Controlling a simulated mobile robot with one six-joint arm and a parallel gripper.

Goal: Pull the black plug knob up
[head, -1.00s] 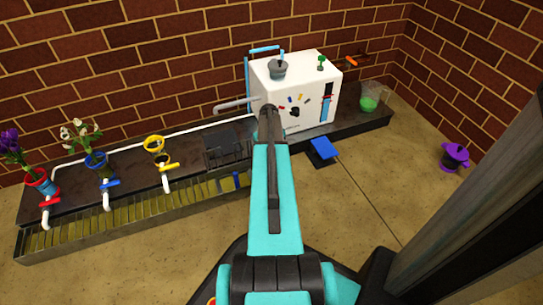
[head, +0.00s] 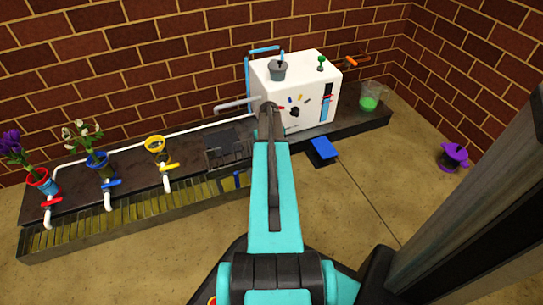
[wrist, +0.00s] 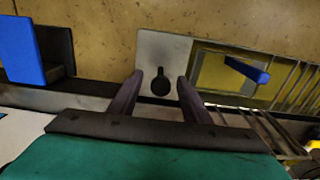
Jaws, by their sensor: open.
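The black plug knob (wrist: 160,83) shows in the wrist view as a dark round knob with a short stem, on a pale grey plate (wrist: 151,48). My gripper (wrist: 160,77) is open and empty, with one dark finger on each side of the knob. Clear gaps show between the knob and both fingers. I cannot tell how far the fingertips are above the plate. In the head view my own arm covers the knob and the gripper.
A blue pedal (wrist: 20,50) lies left of the plate. A yellowish basin with a blue bar (wrist: 247,70) and metal slats (wrist: 295,85) are to the right. In the head view, a white machine (head: 310,85) stands on the dark bench, with potted flowers (head: 40,175) at left.

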